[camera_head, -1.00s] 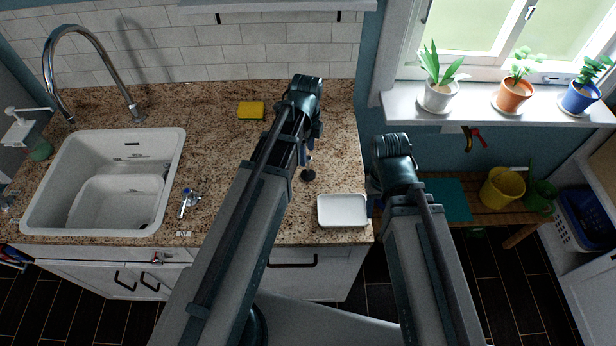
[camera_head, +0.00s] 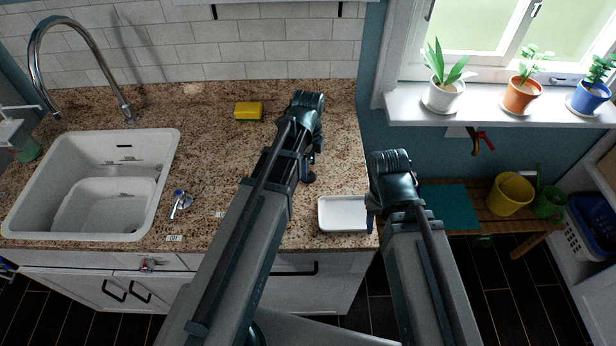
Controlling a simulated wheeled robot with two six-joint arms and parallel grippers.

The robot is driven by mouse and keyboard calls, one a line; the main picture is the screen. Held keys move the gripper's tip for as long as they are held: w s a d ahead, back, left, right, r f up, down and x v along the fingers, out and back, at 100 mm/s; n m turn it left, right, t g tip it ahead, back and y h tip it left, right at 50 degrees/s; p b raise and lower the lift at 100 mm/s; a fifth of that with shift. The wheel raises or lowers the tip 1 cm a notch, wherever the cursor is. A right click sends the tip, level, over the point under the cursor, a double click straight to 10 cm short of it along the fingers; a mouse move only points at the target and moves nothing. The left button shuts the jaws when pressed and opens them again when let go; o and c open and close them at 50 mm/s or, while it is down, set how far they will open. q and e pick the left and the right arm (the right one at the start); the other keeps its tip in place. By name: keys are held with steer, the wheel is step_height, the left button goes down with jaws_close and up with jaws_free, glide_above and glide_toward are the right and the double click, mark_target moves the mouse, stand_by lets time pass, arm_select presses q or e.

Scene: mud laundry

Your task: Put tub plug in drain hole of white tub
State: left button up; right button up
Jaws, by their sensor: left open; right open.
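The white tub (camera_head: 72,212) sits inside the white sink (camera_head: 22,205) at the left of the counter; its drain hole cannot be made out. A small dark round piece (camera_head: 309,177), which looks like the tub plug, is on the counter behind the white dish. My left gripper (camera_head: 311,160) points down just above it and partly covers it; I cannot tell whether they touch. My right gripper (camera_head: 371,205) hangs at the counter's right edge, beside the dish, mostly hidden by its own arm. Both grippers are open.
A white dish (camera_head: 343,228) stands at the counter's front right. A yellow sponge (camera_head: 248,111) lies at the back. A silver and blue fitting (camera_head: 181,204) lies right of the sink. The tall faucet (camera_head: 38,75) arches behind the sink. The granite between is mostly clear.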

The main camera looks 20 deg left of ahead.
arm_select(q)
jaws_close()
stand_by(0.3)
